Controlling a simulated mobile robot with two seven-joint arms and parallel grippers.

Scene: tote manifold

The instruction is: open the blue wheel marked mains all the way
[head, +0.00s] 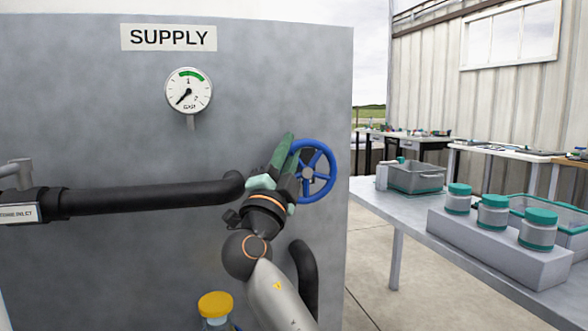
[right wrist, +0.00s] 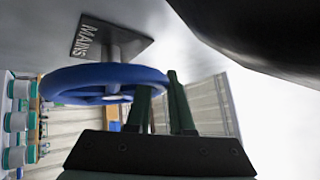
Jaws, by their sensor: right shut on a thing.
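The blue wheel (head: 331,172) is mounted on the right part of the grey panel, with several spokes and a hub. It also shows in the right wrist view (right wrist: 75,78), in front of a dark plate marked MAINS (right wrist: 92,40). My right gripper (head: 284,155) reaches up from below, its green fingers at the left side of the wheel. It is shut on the rim. In the right wrist view, the fingers (right wrist: 158,88) meet the rim's right end; the exact contact is partly hidden. My left gripper is not in view.
A SUPPLY sign (head: 169,37) and a round gauge (head: 189,92) are on the panel (head: 90,120). A black pipe (head: 150,196) runs left of the wheel. A yellow-capped item (head: 215,305) stands low. A table (head: 390,205) with teal-lidded jars (head: 493,214) and bins stands right.

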